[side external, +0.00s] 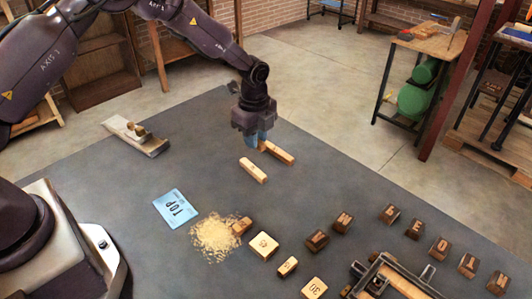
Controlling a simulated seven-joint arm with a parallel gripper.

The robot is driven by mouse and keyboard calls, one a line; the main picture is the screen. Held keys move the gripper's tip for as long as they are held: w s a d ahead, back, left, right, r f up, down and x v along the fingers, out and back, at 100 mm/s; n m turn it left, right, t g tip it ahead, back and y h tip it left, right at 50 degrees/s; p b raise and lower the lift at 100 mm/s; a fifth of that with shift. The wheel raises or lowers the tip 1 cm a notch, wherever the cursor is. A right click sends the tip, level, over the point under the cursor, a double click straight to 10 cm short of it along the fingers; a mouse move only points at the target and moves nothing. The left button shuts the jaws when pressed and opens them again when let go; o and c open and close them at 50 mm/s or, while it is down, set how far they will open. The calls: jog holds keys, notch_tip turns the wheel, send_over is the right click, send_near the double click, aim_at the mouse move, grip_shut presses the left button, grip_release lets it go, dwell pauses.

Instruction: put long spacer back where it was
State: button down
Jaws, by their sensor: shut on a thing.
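The fingers hide part of that end. Whether the bar touches the table or is just above it I cannot tell. A second pale wooden bar (253,171) lies just in front, roughly parallel and apart from it. A wooden press frame (400,280) with metal fittings stands at the bottom right, partly cut off by the picture edge.
Several dark letter blocks (343,222) and pale number blocks (263,246) are spread at the front right. A hand plane (136,137) lies far left. The grey table (330,185) is clear right of the bars.

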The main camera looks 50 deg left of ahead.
send_over(266, 161)
notch_tip(266, 161, down, 4)
jog(key=shift+s+f, duration=0.1)
jog(key=shift+f, duration=1.6)
jog(key=shift+f, duration=0.1)
jog(key=c, duration=1.4)
grip_release()
jog(key=shift+o, duration=0.2)
